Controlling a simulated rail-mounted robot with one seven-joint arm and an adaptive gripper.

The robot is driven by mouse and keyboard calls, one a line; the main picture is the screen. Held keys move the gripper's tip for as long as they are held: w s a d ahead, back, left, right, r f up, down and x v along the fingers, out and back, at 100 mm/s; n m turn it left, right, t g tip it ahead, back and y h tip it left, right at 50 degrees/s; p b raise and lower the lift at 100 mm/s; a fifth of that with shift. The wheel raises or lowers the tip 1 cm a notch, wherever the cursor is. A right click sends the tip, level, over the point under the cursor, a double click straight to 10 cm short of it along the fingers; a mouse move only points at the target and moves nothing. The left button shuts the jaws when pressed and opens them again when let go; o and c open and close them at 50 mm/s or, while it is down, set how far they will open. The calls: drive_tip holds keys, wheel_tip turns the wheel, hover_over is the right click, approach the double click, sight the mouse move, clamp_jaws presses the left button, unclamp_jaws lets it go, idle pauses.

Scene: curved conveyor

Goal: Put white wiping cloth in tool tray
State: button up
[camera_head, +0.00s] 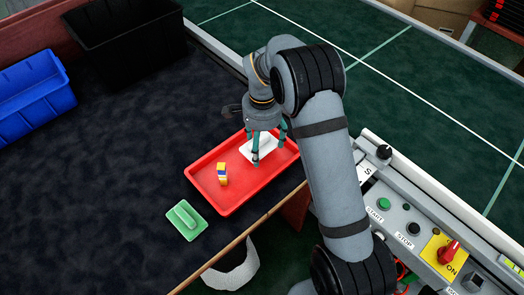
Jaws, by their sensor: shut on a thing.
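The white wiping cloth (264,147) is at the upper right part of the red tool tray (206,195), inside its outline in the picture. My gripper (267,153) is above the tray, pointing down, with its teal fingers on either side of the cloth, shut on it. I cannot tell whether the cloth touches the tray floor. My arm and gripper hide part of the cloth and the tray's upper right edge. A small block with yellow, white and blue parts (222,173) stands in the left half of the tray.
A black crate (122,45) and a blue bin (35,97) stand at the upper left. A control panel (410,228) is at the right.

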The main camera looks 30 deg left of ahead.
sight(262, 148)
drive_tip(key=shift+f, duration=2)
drive_tip(key=shift+f, duration=0.1)
drive_tip(key=o, duration=1)
drive_tip(key=shift+o, duration=0.2)
wheel_tip(262, 148, up, 12)
drive_tip(key=shift+r+p, duration=0.15)
drive_tip(key=shift+p, duration=0.2)
